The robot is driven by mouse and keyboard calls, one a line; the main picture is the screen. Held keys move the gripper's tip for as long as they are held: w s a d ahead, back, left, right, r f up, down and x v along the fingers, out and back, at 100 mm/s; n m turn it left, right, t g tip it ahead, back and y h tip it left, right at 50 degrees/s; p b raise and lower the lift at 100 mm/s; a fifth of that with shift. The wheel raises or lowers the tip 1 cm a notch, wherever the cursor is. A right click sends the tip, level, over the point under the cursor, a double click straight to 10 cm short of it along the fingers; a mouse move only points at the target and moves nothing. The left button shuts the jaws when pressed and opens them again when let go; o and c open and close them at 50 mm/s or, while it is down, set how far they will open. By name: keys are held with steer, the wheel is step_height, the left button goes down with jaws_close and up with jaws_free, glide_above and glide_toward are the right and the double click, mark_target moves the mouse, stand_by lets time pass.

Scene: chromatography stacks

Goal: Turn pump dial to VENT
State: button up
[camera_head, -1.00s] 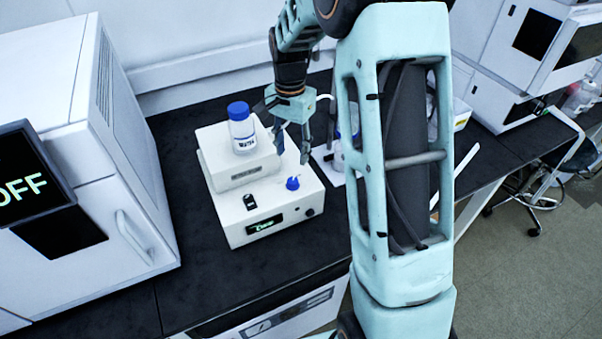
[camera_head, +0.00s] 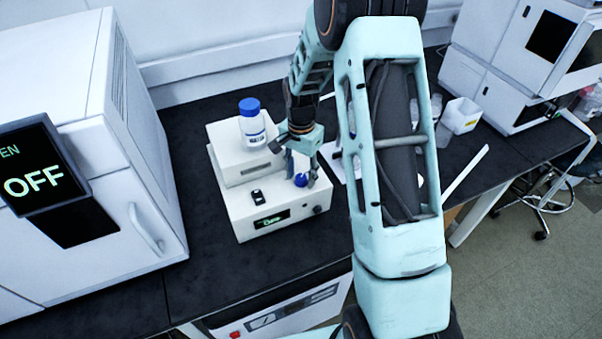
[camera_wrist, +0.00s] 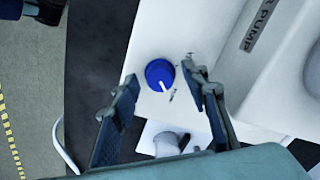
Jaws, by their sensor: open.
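The pump is a white stepped box (camera_head: 238,207) on the dark bench, with a small lit display (camera_head: 271,220) and a black switch (camera_head: 257,196) on its lower part. Its blue dial (camera_head: 301,180) is at the right of the lower top face. In the wrist view the round blue dial (camera_wrist: 160,74) shows a white pointer line and small lettering beside it, too small to read. My gripper (camera_head: 301,176) is open, fingers pointing down around the dial's place. In the wrist view my gripper (camera_wrist: 161,88) has one finger on each side of the dial, with gaps to both.
A blue-capped bottle (camera_head: 251,124) stands on the pump's upper step, close to my gripper. A white instrument with an OFF screen (camera_head: 40,180) stands at the left. A white open box (camera_head: 460,116) lies to the right behind my arm. Bare bench lies in front of the pump.

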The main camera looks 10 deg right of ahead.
jaws_close()
steer(key=shift+n, duration=0.3)
steer(key=n+b, duration=0.2)
steer(key=n, duration=0.1)
steer(key=shift+f, duration=0.1)
steer(key=n+b, duration=0.1)
steer(key=n, duration=0.4)
steer(key=shift+b, duration=0.35)
steer(key=n, duration=0.4)
steer(key=shift+n+b, duration=0.3)
steer(key=n, duration=0.4)
steer(key=shift+n, duration=0.3)
